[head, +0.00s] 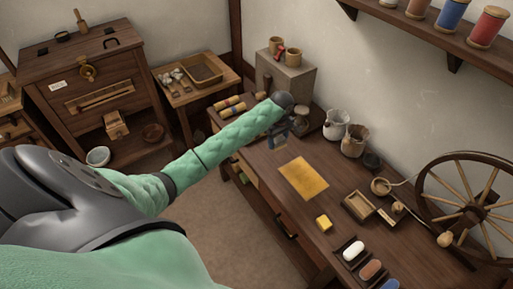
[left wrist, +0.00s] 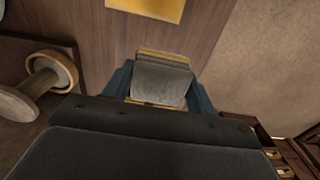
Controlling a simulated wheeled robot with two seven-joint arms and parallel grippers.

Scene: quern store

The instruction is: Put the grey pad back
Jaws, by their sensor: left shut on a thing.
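The grey pad (left wrist: 161,84), a block with a tan edge, sits between the two blue fingers of my left gripper (left wrist: 160,92) in the left wrist view. The gripper is shut on it. In the head view my left gripper (head: 279,130) is over the far part of the long wooden table, beyond a flat yellow mat (head: 303,178). The pad itself is hard to make out there. The mat shows at the top of the left wrist view (left wrist: 148,7).
Near the table's front are a yellow block (head: 323,222), an open wooden box (head: 357,206) and dark holders with a white pad (head: 353,250) and a brown pad (head: 371,269). Jugs (head: 336,124) stand along the wall. A spinning wheel (head: 475,208) stands at the right.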

